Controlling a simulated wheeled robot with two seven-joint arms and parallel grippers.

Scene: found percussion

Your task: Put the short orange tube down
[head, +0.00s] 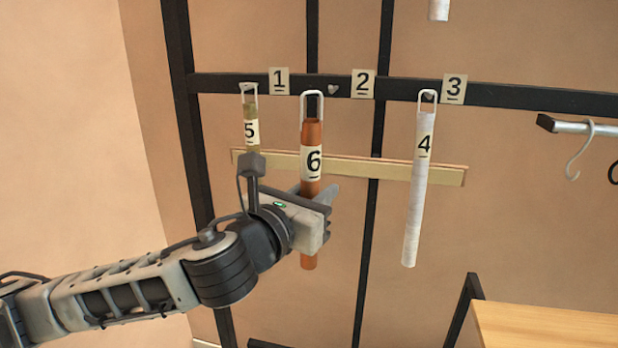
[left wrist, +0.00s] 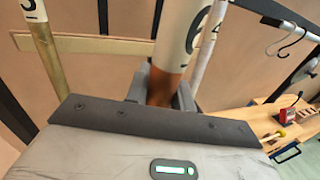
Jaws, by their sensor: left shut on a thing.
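The orange tube (head: 312,137) is upright, with a "6" label and a white wire loop at its top. My left gripper (head: 318,192) is shut around it below the label; the tube's lower end shows under the gripper. In the left wrist view the tube (left wrist: 180,45) stands between the fingers (left wrist: 162,88), its label partly cut off. The loop is in front of the dark rail, just left of the bare peg (head: 333,90) beside the "2" tag; it looks apart from that peg. My right gripper is not in view.
The dark rail (head: 400,91) carries tags 1, 2 and 3. Tube 5 (head: 250,112) hangs close on the left, tube 4 (head: 412,210) on the right. A wooden slat (head: 390,170) runs behind them. A wooden table (head: 545,325) is at lower right; a hook (head: 575,165) hangs above it.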

